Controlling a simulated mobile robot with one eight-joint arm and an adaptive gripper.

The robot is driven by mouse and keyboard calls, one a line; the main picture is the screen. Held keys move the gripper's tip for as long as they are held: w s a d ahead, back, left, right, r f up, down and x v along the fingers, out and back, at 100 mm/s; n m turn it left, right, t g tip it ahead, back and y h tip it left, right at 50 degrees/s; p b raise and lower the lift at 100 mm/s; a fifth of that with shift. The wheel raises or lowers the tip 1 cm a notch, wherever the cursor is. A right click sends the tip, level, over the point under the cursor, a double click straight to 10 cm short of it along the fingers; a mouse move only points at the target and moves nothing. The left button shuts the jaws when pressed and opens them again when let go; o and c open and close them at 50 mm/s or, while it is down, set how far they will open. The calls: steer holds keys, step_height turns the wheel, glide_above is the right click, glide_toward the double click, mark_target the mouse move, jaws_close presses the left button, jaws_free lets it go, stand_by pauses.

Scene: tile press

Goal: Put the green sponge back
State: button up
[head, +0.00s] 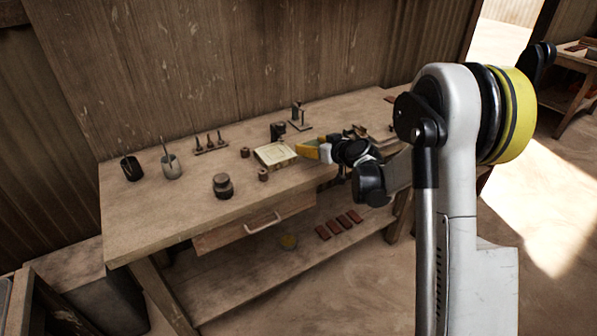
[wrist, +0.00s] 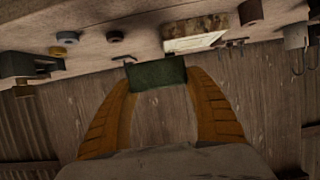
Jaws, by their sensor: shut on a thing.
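The green sponge (wrist: 157,75) is a dark green block between the two orange fingers of my gripper (wrist: 160,84) in the wrist view. The fingers are shut on it, one at each end. In the head view my gripper (head: 318,150) is over the bench, just right of a pale cream tray (head: 275,163). I cannot make out the sponge in the head view. In the wrist view the sponge overlaps the bench edge, with plank wall beyond; its height above the bench is hard to tell.
The wooden bench (head: 150,215) holds a dark cup (head: 131,170), a grey cup (head: 172,168), a peg rack (head: 211,146), a dark round pot (head: 222,187) and a small stand (head: 299,118). The bench's front left is clear. Several red tiles (head: 340,224) lie on the lower shelf.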

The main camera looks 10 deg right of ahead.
steer(key=a+f, duration=0.1)
steer(key=a+f+b, duration=0.1)
steer(key=a, duration=0.1)
steer(key=a+f, duration=0.1)
steer(key=shift+s+a, duration=0.15)
steer(key=shift+s, duration=0.2)
steer(key=shift+f+b, duration=1.1)
steer(key=shift+f, duration=0.75)
steer(key=shift+f, duration=0.25)
steer(key=o, duration=1)
steer(key=shift+r, duration=0.1)
steer(key=shift+c, duration=0.2)
steer(key=shift+r, duration=0.1)
